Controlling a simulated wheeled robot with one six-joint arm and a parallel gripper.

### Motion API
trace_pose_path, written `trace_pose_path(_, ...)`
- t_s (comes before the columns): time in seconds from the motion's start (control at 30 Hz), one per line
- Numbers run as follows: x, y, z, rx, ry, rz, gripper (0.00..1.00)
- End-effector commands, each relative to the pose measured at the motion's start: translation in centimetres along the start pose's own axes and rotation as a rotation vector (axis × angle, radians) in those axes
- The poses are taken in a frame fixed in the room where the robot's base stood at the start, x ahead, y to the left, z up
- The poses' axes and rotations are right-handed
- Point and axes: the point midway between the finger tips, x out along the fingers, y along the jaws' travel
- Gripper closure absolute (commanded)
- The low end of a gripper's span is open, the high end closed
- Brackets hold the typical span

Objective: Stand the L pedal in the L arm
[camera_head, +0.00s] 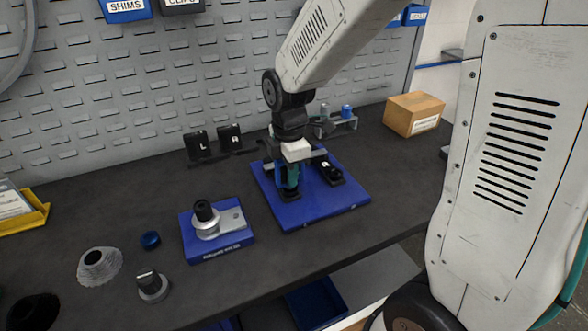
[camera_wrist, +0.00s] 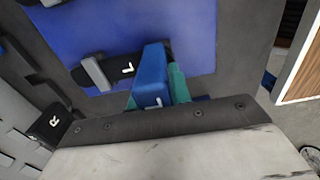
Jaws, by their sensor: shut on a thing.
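The L pedal (camera_wrist: 153,90) is a blue block with a white L on its end. In the wrist view my gripper (camera_wrist: 158,96) is shut on it with teal fingers at its sides. The black L arm (camera_wrist: 112,70), marked with a white L, lies on the blue board just beyond the pedal. Whether the pedal's lower end is inside the arm is hidden.
Black L and R holders (camera_head: 199,145) stand behind. A blue fixture (camera_head: 215,247) with a grey plate is to the left. A cardboard box (camera_head: 413,114) sits at back right.

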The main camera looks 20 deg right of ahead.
Motion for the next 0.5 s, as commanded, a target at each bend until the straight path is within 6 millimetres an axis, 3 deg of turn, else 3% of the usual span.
trace_pose_path(0.27, 0.09, 0.01, 0.0, 0.0, 0.0, 0.001, 1.0)
trace_pose_path(0.3, 0.09, 0.01, 0.0, 0.0, 0.0, 0.001, 0.75)
trace_pose_path(0.37, 0.09, 0.01, 0.0, 0.0, 0.0, 0.001, 0.58)
trace_pose_path(0.5, 0.09, 0.01, 0.01, 0.0, 0.0, 0.001, 0.55)
